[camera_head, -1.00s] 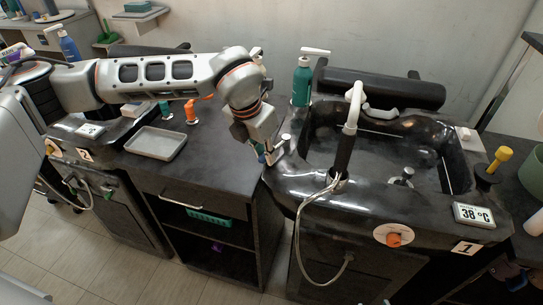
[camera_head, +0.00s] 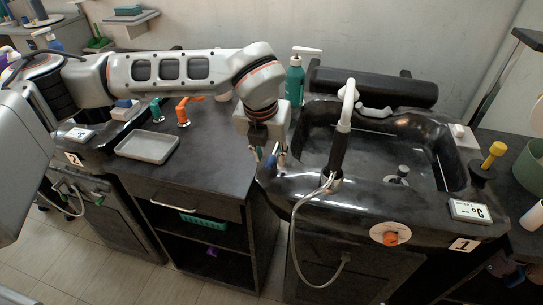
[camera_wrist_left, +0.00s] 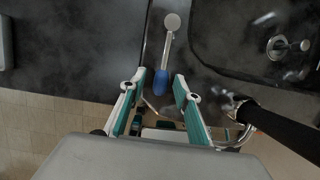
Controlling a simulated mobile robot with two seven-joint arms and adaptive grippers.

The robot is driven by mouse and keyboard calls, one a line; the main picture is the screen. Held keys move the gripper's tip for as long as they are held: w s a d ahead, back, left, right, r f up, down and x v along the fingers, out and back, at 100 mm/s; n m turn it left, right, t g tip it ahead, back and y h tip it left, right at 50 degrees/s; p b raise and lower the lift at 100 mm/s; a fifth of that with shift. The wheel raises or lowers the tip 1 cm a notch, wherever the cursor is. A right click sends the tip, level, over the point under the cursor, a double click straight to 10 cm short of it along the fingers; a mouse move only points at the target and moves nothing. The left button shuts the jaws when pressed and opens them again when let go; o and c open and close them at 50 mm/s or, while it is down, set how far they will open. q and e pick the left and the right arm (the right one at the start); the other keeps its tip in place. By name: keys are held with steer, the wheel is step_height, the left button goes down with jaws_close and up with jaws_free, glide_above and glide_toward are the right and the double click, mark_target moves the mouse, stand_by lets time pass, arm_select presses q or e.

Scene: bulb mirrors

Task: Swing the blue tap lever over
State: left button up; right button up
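The blue tap lever (camera_wrist_left: 161,83) shows in the left wrist view as a silver arm with a blue grip. Its round silver end (camera_wrist_left: 172,22) is at the far side, and the blue grip points toward my gripper. My left gripper (camera_wrist_left: 160,78) is open, with one teal-padded finger on each side of the blue grip and a gap on both sides. In the head view the left gripper (camera_head: 270,154) points down at the left edge of the basin, and the blue grip (camera_head: 272,160) shows between its fingers. My right gripper is not in view.
The black basin (camera_head: 385,197) holds a white spray head (camera_head: 348,100) with a hose close to the right of my gripper. A teal pump bottle (camera_head: 295,84) stands behind. A grey tray (camera_head: 147,146) lies on the counter. The temperature display (camera_head: 469,211) shows dashes.

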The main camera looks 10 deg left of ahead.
arm_select(q)
steer(key=shift+r+p, duration=0.85)
steer(key=shift+r, duration=1.5)
